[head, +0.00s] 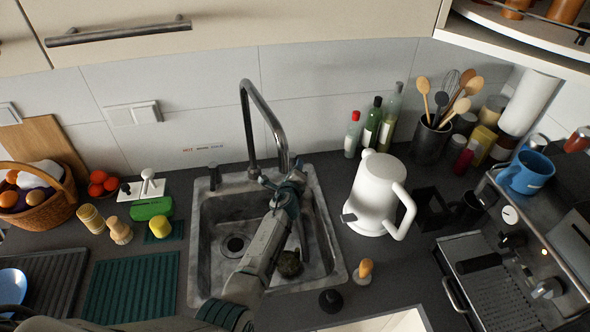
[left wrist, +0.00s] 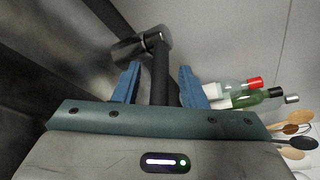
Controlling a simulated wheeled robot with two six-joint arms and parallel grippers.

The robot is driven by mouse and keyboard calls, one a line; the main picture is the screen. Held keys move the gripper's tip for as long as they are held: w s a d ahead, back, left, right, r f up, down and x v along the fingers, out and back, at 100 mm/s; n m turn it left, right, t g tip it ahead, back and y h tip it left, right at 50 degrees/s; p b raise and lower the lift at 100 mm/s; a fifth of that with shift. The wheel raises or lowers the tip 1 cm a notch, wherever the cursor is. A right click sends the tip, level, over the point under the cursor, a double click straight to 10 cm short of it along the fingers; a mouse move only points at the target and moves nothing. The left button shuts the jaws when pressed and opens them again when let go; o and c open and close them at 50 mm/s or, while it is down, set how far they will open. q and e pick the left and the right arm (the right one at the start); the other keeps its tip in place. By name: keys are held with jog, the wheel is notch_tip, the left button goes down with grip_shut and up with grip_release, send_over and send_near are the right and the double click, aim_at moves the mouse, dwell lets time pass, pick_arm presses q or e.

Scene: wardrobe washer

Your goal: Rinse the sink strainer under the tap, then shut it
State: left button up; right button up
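The grey tap (head: 262,108) arches over the dark metal sink (head: 210,225). My left gripper (head: 272,182) is at the tap's base, in front of it. In the left wrist view its two blue fingers (left wrist: 155,85) stand apart on either side of a dark rod (left wrist: 160,75) joined to a dark cylinder (left wrist: 140,45), apparently the tap's lever. I see gaps beside the rod. A dark round thing (head: 290,263), probably the strainer, lies in the sink right of the drain (head: 235,245). My arm partly hides the sink. Whether water runs is unclear. My right gripper is not in view.
A white kettle (head: 375,190) stands close right of the sink, with bottles (head: 372,125) behind. A small brush (head: 364,270) and a black plug-like piece (head: 330,300) are at the front right. A green mat (head: 133,288) lies left. A coffee machine (head: 520,265) is far right.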

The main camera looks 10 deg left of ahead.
pick_arm(q)
jog(key=shift+w+f, duration=0.1)
jog(key=shift+w, duration=0.2)
grip_shut()
